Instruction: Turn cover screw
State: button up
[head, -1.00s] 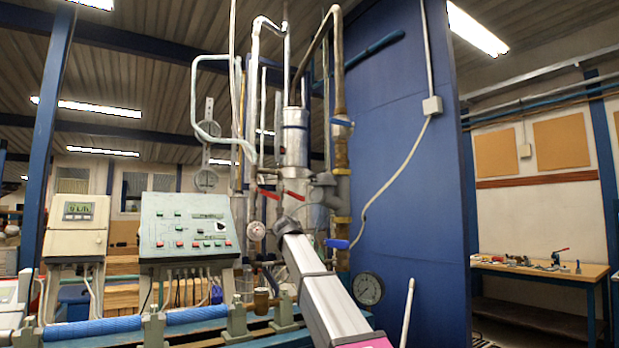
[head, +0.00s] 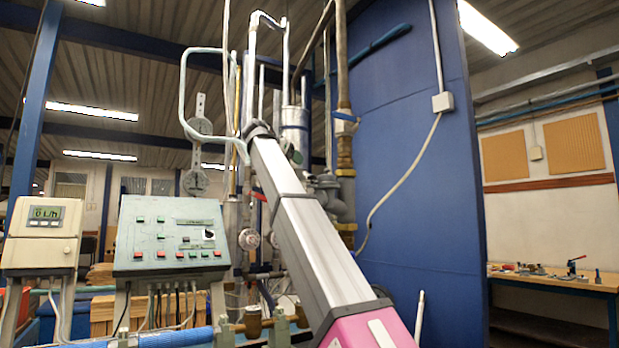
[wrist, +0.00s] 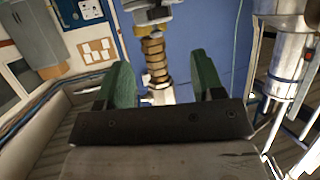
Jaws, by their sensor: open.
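No cover screw can be made out in either view. A beige meter box (head: 42,250) with a small lit display stands at the far left of the head view, too small to show screws on its cover. My arm reaches up and away in the middle of the head view, and its far end is by the pipework, well right of the box. In the wrist view my gripper (wrist: 162,80) is open. Its two green fingers stand wide apart with nothing held between them. Beyond the gap is a vertical pipe with brass fittings (wrist: 153,55).
A grey-green control panel (head: 172,237) with buttons stands between the box and my arm. Pipes and a valve body (head: 335,196) crowd around and behind the arm. A blue wall panel (head: 415,150) stands to the right. A workbench (head: 555,283) with small tools is farther right.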

aim_at(312, 180)
jog(key=x, duration=1)
jog(key=shift+w+f, duration=0.1)
jog(key=shift+f, duration=0.05)
jog(key=c, duration=0.9)
